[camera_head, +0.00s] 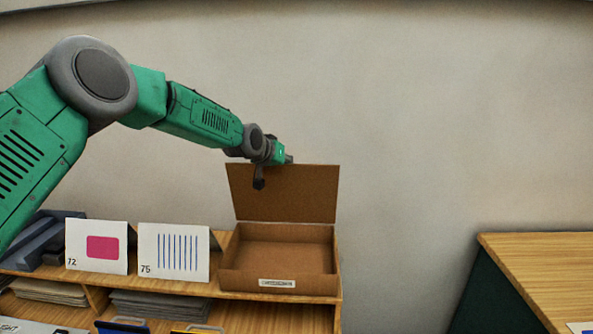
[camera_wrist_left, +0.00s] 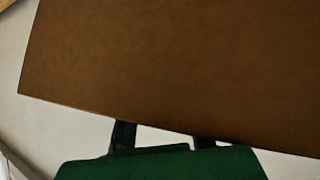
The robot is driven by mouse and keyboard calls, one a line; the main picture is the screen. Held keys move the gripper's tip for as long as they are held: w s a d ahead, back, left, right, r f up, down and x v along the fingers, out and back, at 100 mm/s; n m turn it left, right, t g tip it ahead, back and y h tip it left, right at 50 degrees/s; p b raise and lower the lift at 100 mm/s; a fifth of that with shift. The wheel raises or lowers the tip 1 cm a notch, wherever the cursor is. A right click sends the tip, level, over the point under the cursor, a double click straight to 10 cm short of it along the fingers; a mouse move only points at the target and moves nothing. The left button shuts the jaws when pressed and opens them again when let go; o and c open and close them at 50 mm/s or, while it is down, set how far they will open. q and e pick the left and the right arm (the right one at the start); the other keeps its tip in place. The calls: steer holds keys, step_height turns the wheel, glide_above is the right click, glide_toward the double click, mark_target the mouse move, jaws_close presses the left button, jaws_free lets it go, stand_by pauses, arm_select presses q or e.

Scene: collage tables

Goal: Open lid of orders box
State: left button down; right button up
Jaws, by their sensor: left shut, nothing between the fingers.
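The orders box (camera_head: 278,283) is a brown cardboard box on the right end of a wooden shelf, with a small white label on its front. Its lid (camera_head: 285,200) stands up at the back, and the inside that shows is empty. My left gripper (camera_head: 259,183) is at the upper left part of the raised lid, shut with nothing between the fingers. In the left wrist view the lid (camera_wrist_left: 175,65) fills most of the picture and hides the fingertips. I cannot tell whether the fingers touch it. My right gripper is not in view.
White cards marked 72 (camera_head: 96,262) and 75 (camera_head: 174,268) stand on the shelf left of the box. Dark grey objects (camera_head: 40,238) lie at the far left. A wooden table (camera_head: 545,265) stands right, across a gap. A wall is behind.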

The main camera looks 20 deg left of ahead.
arm_select(q)
steer(key=shift+w+a+f+g, duration=0.2)
steer(key=shift+w+f+g, duration=0.15)
steer(key=shift+f+g, duration=0.1)
steer(key=c, duration=2.2)
jaws_free()
steer(key=shift+w+f, duration=0.15)
steer(key=shift+w, duration=0.1)
steer(key=o, duration=0.7)
steer(key=shift+a+f, duration=0.15)
steer(key=shift+f, duration=0.05)
steer(key=shift+o, duration=0.9)
steer(key=shift+a, duration=0.2)
steer(key=s+a+r+p, duration=0.1)
steer(key=a+r, duration=0.2)
steer(key=r, duration=0.4)
steer(key=s+a+r+p, duration=0.2)
steer(key=a+r, duration=0.1)
steer(key=r, duration=0.5)
steer(key=shift+s+r, duration=0.15)
steer(key=shift+r, duration=0.05)
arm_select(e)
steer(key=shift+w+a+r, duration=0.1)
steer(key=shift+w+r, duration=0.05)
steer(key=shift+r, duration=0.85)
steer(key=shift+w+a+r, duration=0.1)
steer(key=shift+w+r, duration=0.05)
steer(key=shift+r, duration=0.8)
